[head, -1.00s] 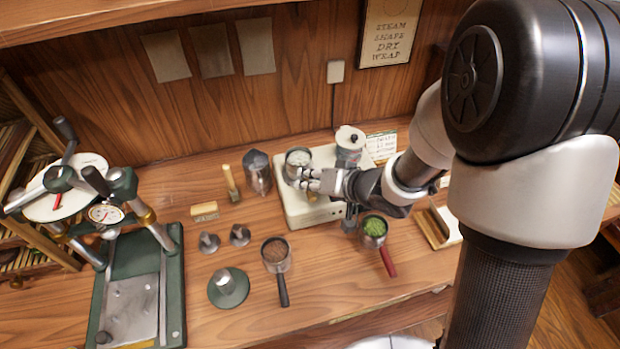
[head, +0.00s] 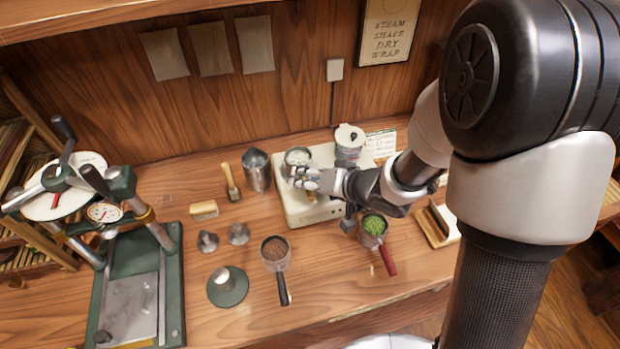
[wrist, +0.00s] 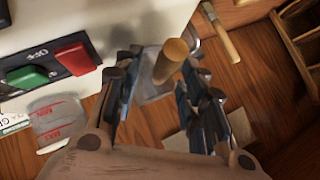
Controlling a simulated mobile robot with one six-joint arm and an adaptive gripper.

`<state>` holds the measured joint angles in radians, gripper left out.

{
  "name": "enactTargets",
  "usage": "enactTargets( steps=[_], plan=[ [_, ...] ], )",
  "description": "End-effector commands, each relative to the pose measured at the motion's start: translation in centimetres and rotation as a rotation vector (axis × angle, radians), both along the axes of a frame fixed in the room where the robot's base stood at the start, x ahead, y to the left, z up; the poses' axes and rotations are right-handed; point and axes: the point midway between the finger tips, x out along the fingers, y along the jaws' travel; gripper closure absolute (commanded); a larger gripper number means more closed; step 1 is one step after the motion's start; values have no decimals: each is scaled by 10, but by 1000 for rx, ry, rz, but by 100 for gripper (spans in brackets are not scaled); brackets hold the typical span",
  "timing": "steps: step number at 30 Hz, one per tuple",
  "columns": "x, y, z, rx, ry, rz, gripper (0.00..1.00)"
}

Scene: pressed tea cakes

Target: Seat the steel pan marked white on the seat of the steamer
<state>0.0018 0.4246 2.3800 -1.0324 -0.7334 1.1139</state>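The steel pan (head: 297,157) with pale contents is at the left part of the top of the cream steamer (head: 300,208). The gripper partly covers it, so I cannot tell if it sits flat on the seat, and its mark is not readable. My gripper (head: 305,181) is just in front of the pan in the head view. The steamer's side with green and red switches (wrist: 75,57) is at the left there.
A clear-walled tank (head: 349,146) stands at the steamer's back. A pan of green tea (head: 374,226) with a red handle is right, a pan of brown tea (head: 275,248) in front.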

Motion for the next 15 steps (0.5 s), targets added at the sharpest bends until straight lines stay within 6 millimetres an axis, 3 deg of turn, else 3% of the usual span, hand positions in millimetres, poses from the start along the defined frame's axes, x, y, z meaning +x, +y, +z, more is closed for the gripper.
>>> enactTargets(
  steps=[5, 15],
  plan=[
    [-5, -6, 7, 1, -2, -2, 62],
    [-44, -47, 48, 0, -7, -5, 62]
  ],
)
